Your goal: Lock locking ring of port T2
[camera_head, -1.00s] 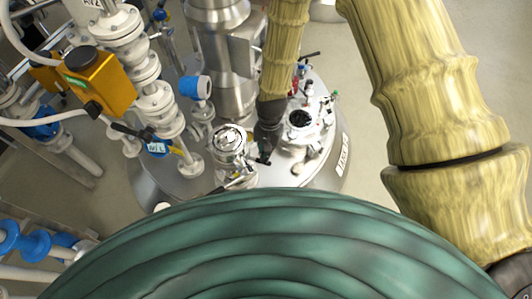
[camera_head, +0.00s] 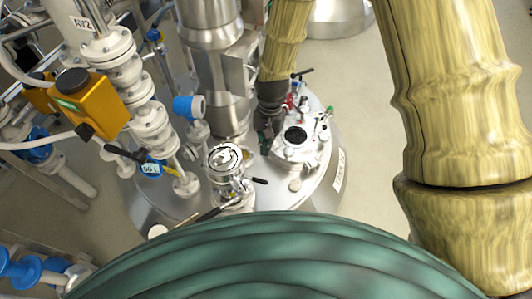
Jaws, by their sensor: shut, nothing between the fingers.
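The vessel lid (camera_head: 318,185) is a shiny steel dome in the middle of the head view. On its left side stands a round flanged port (camera_head: 225,157) with a bright metal top and black handles beside it. On its right side is a second port (camera_head: 295,135) with a dark round opening. I cannot read which one is T2, and I cannot make out a locking ring clearly. My gripper (camera_head: 264,140) hangs above the lid between the two ports, small and dark. It is shut and empty. I cannot tell whether it touches anything.
White pipework and an orange valve actuator (camera_head: 90,97) crowd the left. A blue-capped instrument (camera_head: 190,107) and a steel column (camera_head: 215,70) rise behind the left port. Small fittings (camera_head: 328,112) stand by the right port. A green ribbed cover hides the near side.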

